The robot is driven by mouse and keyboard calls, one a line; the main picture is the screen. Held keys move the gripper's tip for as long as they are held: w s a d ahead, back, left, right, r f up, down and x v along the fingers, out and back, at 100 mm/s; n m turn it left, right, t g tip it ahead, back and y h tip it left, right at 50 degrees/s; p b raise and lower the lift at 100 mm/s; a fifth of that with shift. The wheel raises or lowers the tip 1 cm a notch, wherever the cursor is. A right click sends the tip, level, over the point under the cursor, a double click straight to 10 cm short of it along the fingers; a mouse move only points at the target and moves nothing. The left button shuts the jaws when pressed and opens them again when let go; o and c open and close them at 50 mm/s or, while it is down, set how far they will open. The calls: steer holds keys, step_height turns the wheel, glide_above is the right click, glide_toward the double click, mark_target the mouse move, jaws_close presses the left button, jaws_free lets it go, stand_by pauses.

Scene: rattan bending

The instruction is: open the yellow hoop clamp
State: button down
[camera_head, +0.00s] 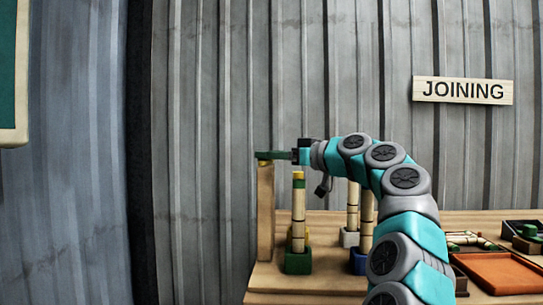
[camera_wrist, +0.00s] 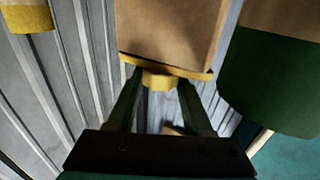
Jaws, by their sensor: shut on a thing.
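The yellow hoop clamp (camera_head: 264,162) sits at the top of a tall wooden post (camera_head: 265,215) on the left of the bench in the head view. My gripper (camera_head: 270,155) reaches it from the right, level with the post top. In the wrist view, a yellow band (camera_wrist: 205,75) edges the end of the wooden post (camera_wrist: 170,30), and a small yellow tab (camera_wrist: 158,82) sticks out from it. The two green fingers of my gripper (camera_wrist: 158,88) close in on this tab and are shut on it. The fingertips partly hide the rest of the clamp.
A segmented pole (camera_head: 298,210) stands upright in a green block (camera_head: 298,262), just right of the post. An orange tray (camera_head: 500,272) lies at right.

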steer(key=shift+c, duration=1.5)
jaws_free()
steer(key=b+v, duration=0.2)
steer(key=v, duration=0.6)
steer(key=shift+a, duration=0.1)
